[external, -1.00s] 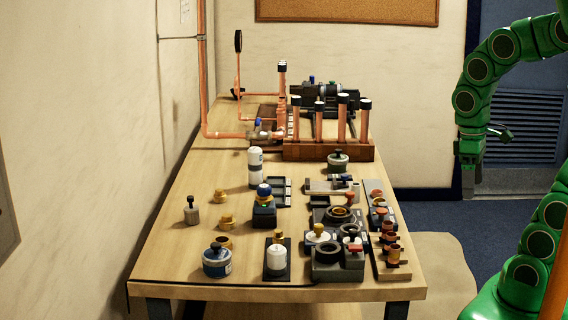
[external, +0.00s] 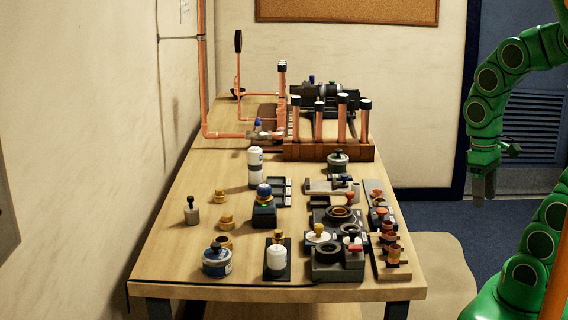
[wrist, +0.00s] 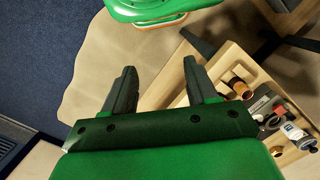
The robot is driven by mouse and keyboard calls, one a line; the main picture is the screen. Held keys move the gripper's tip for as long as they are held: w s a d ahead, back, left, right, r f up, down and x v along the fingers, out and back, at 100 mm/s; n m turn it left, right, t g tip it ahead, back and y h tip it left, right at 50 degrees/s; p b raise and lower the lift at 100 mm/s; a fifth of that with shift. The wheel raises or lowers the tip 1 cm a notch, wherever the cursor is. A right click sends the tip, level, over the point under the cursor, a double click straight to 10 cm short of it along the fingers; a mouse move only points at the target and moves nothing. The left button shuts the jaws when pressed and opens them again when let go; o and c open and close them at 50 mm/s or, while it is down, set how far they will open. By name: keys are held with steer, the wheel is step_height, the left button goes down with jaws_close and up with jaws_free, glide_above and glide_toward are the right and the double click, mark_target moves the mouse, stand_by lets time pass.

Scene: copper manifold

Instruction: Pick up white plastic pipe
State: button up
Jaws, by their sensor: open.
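Two white cylinders stand on the wooden table (external: 165,262). The other is a shorter white cylinder (external: 277,259) on a dark pad near the front edge. I cannot tell whether either is the white plastic pipe. My gripper (external: 482,188) hangs off the table's right side, pointing down, apart from everything on the table. In the wrist view my gripper (wrist: 160,76) is open, with nothing between its fingers.
Copper pipes in a wooden rack (external: 330,152) stand at the table's back. A dark round fitting (external: 338,264) and a wooden strip of copper fittings (external: 393,256) lie at the front right. A blue-white jar (external: 217,261) stands front left. The table's left side is mostly clear.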

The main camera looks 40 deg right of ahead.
steer(key=w+a+f+m+t+y, duration=0.1)
steer(key=w+a+m+y, duration=0.2)
steer(key=w+a+y, duration=0.6)
steer(key=w+a+r+m+t, duration=0.1)
steer(key=w+a+m+t, duration=0.15)
steer(key=w+a, duration=0.4)
steer(key=m+t, duration=0.9)
steer(key=m, duration=0.9)
glide_above(358, 187)
steer(key=s+a, duration=0.4)
steer(key=s, duration=0.1)
step_height(358, 187, down, 6)
steer(key=d+f+m, duration=0.2)
steer(key=d+f+m+h, duration=0.1)
steer(key=d+f+m, duration=0.1)
steer(key=w+d+f+m, duration=0.1)
steer(key=d+f+m, duration=0.1)
steer(key=d, duration=0.1)
steer(key=shift+w+t+h, duration=0.1)
steer(key=shift+t+h, duration=0.25)
steer(key=shift+h, duration=0.05)
steer(key=shift+x, duration=1.25)
steer(key=shift+w+a+f, duration=0.2)
steer(key=shift+w+f, duration=0.2)
steer(key=shift+w, duration=0.3)
steer(key=shift+w+a+f, duration=0.2)
steer(key=shift+w+f, duration=0.2)
steer(key=shift+w, duration=0.3)
steer(key=shift+x, duration=1)
